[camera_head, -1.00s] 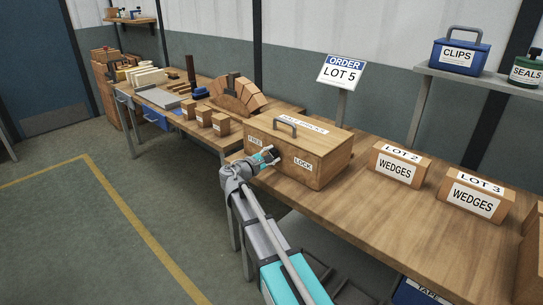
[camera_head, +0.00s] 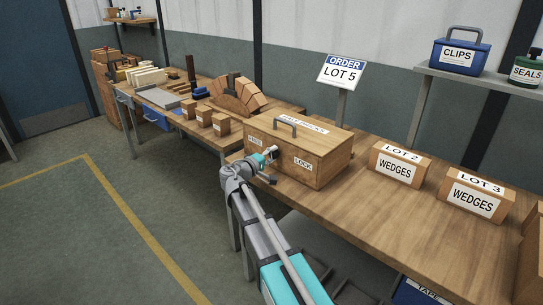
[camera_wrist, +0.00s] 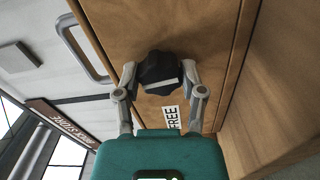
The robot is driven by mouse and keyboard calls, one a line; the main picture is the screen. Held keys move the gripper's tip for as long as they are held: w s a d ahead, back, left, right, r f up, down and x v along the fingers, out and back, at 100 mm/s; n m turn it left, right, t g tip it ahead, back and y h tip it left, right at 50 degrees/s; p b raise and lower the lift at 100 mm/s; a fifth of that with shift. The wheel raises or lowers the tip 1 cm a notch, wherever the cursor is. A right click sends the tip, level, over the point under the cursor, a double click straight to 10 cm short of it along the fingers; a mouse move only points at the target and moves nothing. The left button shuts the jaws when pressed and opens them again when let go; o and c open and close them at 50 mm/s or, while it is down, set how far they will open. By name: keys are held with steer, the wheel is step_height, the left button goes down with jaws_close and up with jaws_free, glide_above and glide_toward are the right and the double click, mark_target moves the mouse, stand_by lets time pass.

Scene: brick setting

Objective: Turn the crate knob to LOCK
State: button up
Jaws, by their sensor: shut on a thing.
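The wooden crate (camera_head: 326,165) stands on the bench with its lid shut and a grey handle on top. Its front bears a FREE label (camera_head: 255,140) at left and a LOCK label (camera_head: 303,164) at right. My gripper (camera_head: 269,164) is at the crate front between the labels. In the wrist view, my gripper (camera_wrist: 160,74) has a finger on each side of the dark knob (camera_wrist: 158,68) and is shut on it. A pale bar crosses the knob; which label it points to is unclear. The FREE label (camera_wrist: 172,119) shows beside the knob; LOCK is not visible there.
Two wedge boxes, LOT 2 (camera_head: 398,165) and LOT 3 (camera_head: 475,194), stand right of the crate. An ORDER LOT 5 sign (camera_head: 341,73) stands behind it. Small blocks (camera_head: 204,117) and a brick arch (camera_head: 238,96) are on the left bench. Bare bench lies between the crate and LOT 2.

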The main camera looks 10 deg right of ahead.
steer(key=shift+s+d+f+m, duration=0.1)
steer(key=shift+s+m, duration=0.05)
steer(key=shift+m, duration=0.45)
steer(key=o, duration=1.1)
steer(key=shift+o, duration=0.2)
steer(key=v, duration=1.2)
